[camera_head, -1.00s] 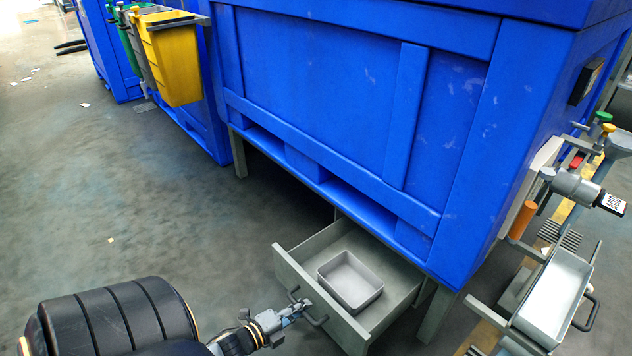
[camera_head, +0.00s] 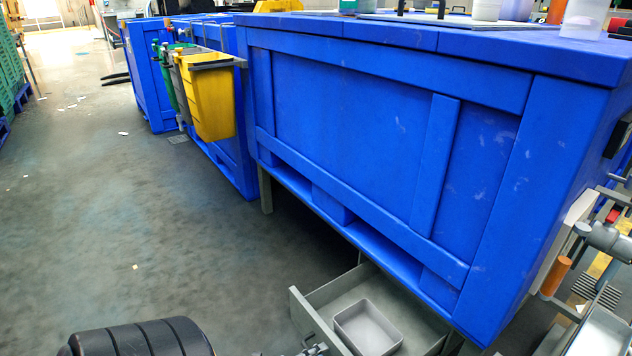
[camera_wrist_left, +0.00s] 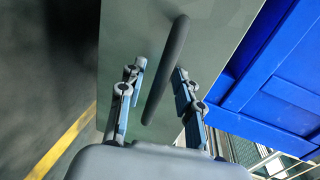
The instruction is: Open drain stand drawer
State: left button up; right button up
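The grey drawer (camera_head: 316,318) is pulled out from under the blue unit (camera_head: 350,130), at the bottom of the head view. A grey rectangular tub (camera_head: 368,329) sits inside it. In the left wrist view the drawer's flat front (camera_wrist_left: 225,25) fills the middle, with its dark bar handle (camera_wrist_left: 168,72) standing across it. My left gripper (camera_wrist_left: 160,71) is open, with one finger on each side of the handle and gaps visible. In the head view only a bit of this gripper (camera_head: 314,350) shows at the bottom edge, by the drawer front. My right gripper is not in view.
Yellow (camera_head: 212,108), grey and green bins hang on the blue units at the upper left. A grey tray (camera_head: 603,335) and an orange-handled fitting (camera_head: 556,276) are at the right. The floor (camera_head: 130,220) to the left is mostly clear.

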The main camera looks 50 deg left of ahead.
pick_arm(q)
jog(key=v, duration=1.2)
